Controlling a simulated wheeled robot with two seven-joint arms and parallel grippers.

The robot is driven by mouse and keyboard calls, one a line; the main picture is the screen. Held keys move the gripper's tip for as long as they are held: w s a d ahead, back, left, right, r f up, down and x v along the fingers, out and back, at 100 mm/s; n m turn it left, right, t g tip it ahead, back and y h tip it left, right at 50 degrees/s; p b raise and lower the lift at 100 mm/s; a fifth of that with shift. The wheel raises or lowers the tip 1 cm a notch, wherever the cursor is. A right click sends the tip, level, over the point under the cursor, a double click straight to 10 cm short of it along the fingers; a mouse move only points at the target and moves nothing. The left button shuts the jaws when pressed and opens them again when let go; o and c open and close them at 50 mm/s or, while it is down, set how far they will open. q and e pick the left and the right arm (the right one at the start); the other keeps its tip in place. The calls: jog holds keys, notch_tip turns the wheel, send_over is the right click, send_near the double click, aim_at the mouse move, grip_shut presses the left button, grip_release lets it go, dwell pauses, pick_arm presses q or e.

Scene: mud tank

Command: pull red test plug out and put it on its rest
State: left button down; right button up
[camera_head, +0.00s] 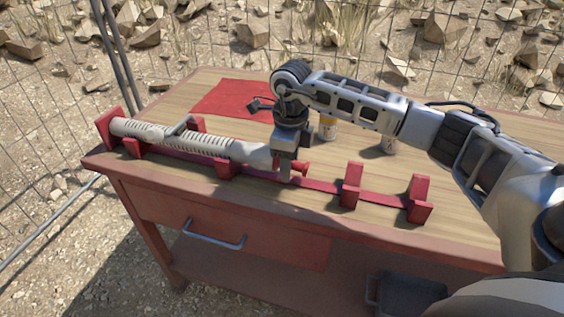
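The red test plug (303,168) shows at the right end of a long grey ribbed tube (188,138), which lies in red supports on the table. My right gripper (286,170) points down at this end of the tube and covers part of the plug. I cannot tell whether its fingers are closed on the plug. Two red upright brackets, one nearer (350,186) and one farther right (419,199), stand empty on the red rail to the right of the plug; which one is the plug's rest is not clear. My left gripper is not in view.
The wooden table (258,226) has a red mat (232,97) at the back and a small yellow-labelled jar (328,128) behind my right wrist. Another small container (389,144) stands beside my forearm. A wire fence runs behind the table.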

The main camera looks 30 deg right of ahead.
jog(key=c, duration=0.8)
jog(key=shift+s+d, duration=0.35)
jog(key=shift+s, duration=0.05)
jog(key=shift+s+d, duration=1.3)
jog(key=shift+s, duration=0.25)
jog(key=shift+p, duration=0.3)
jog(key=shift+r+p, duration=2.6)
jog(key=shift+r, duration=1.2)
